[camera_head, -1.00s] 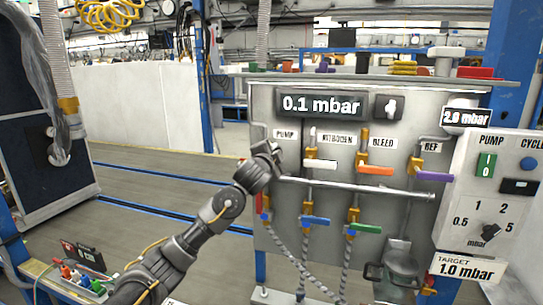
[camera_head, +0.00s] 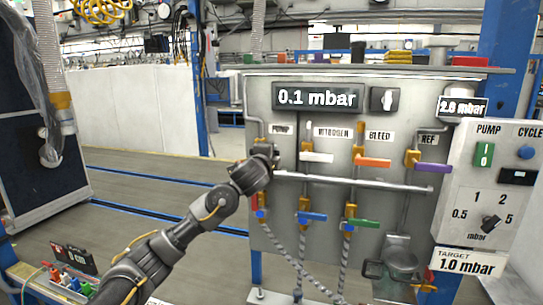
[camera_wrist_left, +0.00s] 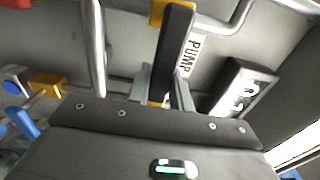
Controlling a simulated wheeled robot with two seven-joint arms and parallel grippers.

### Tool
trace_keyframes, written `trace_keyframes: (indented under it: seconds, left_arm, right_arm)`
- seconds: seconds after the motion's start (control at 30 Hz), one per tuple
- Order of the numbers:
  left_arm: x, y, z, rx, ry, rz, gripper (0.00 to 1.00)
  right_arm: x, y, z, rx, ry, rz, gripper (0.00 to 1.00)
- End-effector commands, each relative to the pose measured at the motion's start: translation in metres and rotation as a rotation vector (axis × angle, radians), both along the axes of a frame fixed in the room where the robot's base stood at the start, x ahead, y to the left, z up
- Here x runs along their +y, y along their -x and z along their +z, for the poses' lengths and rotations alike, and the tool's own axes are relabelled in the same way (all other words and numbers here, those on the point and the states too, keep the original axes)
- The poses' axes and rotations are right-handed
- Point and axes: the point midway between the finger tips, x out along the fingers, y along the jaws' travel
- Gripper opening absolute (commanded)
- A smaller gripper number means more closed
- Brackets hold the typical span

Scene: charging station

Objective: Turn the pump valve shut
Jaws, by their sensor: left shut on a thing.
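The pump valve is on the grey panel under the PUMP label (camera_head: 281,129). My left gripper (camera_head: 266,156) is in front of it and hides most of it in the head view. In the left wrist view, the valve's black handle (camera_wrist_left: 175,45) runs down from a brass part at the top edge. My left gripper (camera_wrist_left: 163,88) is shut on this handle near its lower end, one finger on each side. The display (camera_head: 318,98) reads 0.1 mbar. My right gripper is not in view.
The white nitrogen lever (camera_head: 317,157), orange bleed lever (camera_head: 372,162) and purple ref lever (camera_head: 433,168) are to the right. A horizontal metal rail (camera_head: 350,183) crosses the panel just below them. Blue (camera_head: 313,217) and green (camera_head: 364,223) levers sit lower, above braided hoses.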

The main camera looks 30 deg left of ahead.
Motion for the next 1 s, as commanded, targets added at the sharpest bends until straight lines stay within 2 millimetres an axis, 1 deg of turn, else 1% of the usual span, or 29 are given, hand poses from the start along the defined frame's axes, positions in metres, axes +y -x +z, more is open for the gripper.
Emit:
trace_keyframes:
  seconds: [0.23, 0.27, 0.4, 0.43, 0.67, 0.77, 0.87, 1.0]
  left_arm:
    - [-0.001, 0.0, -0.001, 0.003, -0.005, -0.002, 0.0]
    - [-0.001, 0.0, -0.001, 0.003, -0.005, -0.002, 0.23]
    - [-0.001, 0.0, -0.001, 0.003, -0.003, -0.001, 0.41]
    - [-0.001, 0.0, -0.001, 0.003, -0.003, -0.001, 0.44]
    - [0.0, 0.0, -0.001, 0.001, -0.002, -0.001, 0.44]
    - [-0.001, 0.003, -0.001, 0.002, -0.002, -0.002, 0.44]
    - [-0.004, 0.014, -0.002, 0.0, -0.001, -0.003, 0.44]
    - [-0.012, 0.04, -0.002, 0.0, -0.002, -0.004, 0.44]
  right_arm:
    - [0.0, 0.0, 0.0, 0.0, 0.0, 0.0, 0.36]
    - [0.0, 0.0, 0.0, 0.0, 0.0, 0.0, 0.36]
    - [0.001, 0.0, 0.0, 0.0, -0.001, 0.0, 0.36]
    - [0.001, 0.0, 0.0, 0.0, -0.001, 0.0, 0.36]
    - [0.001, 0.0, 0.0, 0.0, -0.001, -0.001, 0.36]
    - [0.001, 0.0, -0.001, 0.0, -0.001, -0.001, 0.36]
    - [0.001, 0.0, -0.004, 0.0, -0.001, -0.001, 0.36]
    - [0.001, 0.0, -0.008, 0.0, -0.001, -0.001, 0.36]
